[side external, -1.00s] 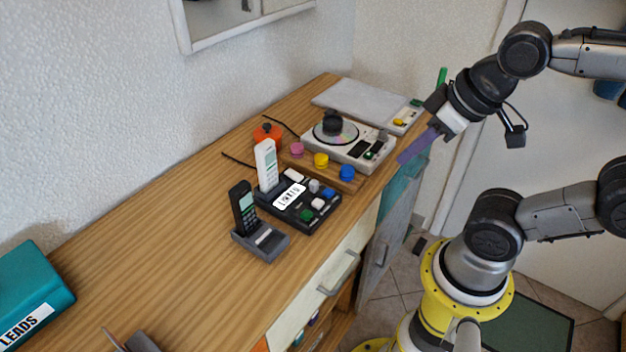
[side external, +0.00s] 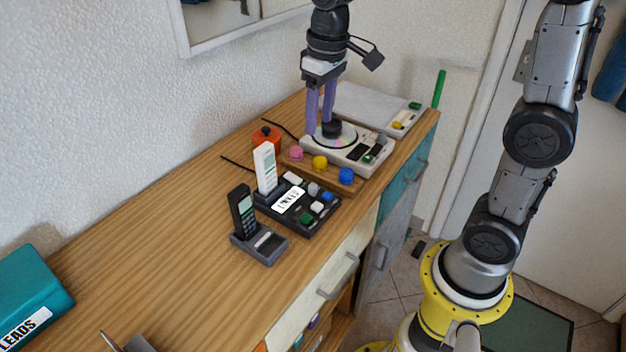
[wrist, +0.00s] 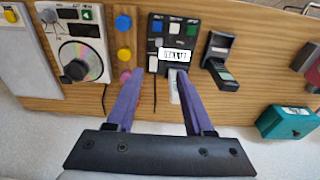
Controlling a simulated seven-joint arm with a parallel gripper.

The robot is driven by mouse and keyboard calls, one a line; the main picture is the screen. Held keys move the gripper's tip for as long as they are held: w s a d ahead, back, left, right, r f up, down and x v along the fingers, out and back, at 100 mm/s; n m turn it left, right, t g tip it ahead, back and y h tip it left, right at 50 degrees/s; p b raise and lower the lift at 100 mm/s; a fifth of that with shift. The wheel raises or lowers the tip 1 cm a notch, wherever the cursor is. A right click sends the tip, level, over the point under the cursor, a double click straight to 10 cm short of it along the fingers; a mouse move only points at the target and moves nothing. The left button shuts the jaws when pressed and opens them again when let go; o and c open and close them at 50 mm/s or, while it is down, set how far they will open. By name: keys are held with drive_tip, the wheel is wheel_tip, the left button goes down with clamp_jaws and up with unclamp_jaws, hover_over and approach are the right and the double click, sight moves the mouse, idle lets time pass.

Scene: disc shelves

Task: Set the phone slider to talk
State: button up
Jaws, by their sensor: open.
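A white handset (side external: 265,167) stands upright at the left of a black phone base (side external: 325,222) with coloured buttons and a white label. A black handset (side external: 243,212) stands in a grey cradle (side external: 262,246) in front of it. I cannot tell which part is the slider or how it is set. In the wrist view the black base (wrist: 157,65) shows at the middle top and the black handset (wrist: 222,74) to its right. My gripper (side external: 320,128) is open and empty, its purple fingers pointing down beside the disc player (side external: 352,158). Its fingers show in the wrist view (wrist: 157,75).
The disc player carries a disc and a black knob. A wooden strip with pink, yellow and blue buttons (side external: 320,163) lies between it and the phone. An orange knobbed thing (side external: 266,139) stands behind.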

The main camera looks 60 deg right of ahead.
sight(313, 185)
drive_tip(key=shift+g, duration=0.6)
drive_tip(key=f, duration=0.6)
drive_tip(key=w+f, duration=0.1)
drive_tip(key=f, duration=1)
drive_tip(key=shift+w+d+f, duration=0.15)
drive_tip(key=shift+w+f, duration=0.15)
drive_tip(key=shift+w, duration=0.05)
clamp_jaws()
